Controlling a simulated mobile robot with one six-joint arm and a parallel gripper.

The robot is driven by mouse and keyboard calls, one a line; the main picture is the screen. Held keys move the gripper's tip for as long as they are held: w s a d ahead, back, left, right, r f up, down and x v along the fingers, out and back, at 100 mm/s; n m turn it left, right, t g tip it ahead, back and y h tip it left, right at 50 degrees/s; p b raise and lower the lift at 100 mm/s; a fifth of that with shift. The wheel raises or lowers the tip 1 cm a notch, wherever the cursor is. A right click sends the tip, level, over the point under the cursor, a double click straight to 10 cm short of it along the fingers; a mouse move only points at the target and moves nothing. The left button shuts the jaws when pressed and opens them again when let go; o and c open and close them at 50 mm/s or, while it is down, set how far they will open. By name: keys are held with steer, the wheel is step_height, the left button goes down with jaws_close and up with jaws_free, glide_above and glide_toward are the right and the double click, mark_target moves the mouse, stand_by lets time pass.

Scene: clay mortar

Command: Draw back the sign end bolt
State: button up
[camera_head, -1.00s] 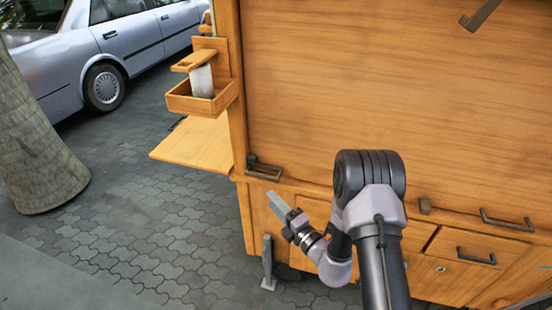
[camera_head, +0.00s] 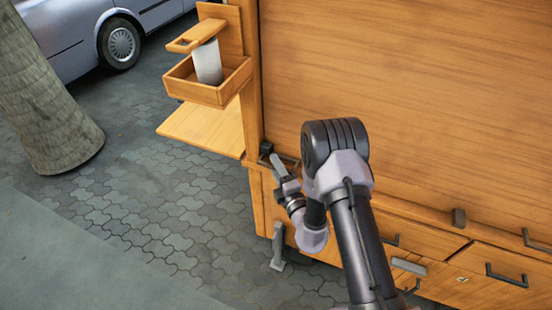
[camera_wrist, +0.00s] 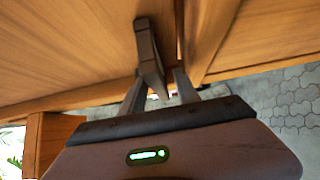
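The dark metal bolt (camera_head: 265,150) sits at the left corner of the wooden cart, on the ledge below the big panel. In the wrist view the bolt (camera_wrist: 147,45) is a dark bar running down between my fingers. My gripper (camera_head: 274,160) is at the bolt, and its fingers partly hide it in the head view. In the wrist view my gripper (camera_wrist: 159,75) is open, with one finger on either side of the bolt's near end. A gap shows on the right side; whether the left finger touches the bolt cannot be told.
The wooden panel (camera_head: 400,110) rises just beyond the ledge. A wooden box (camera_head: 210,85) and a side shelf (camera_head: 205,130) stick out left of the corner. Drawers with dark handles (camera_head: 507,275) are below right. Paving left of the cart is clear up to a tree trunk (camera_head: 45,100).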

steer(key=shift+s, duration=0.1)
steer(key=shift+c, duration=0.5)
jaws_close()
steer(key=shift+r, duration=0.1)
stand_by(0.8)
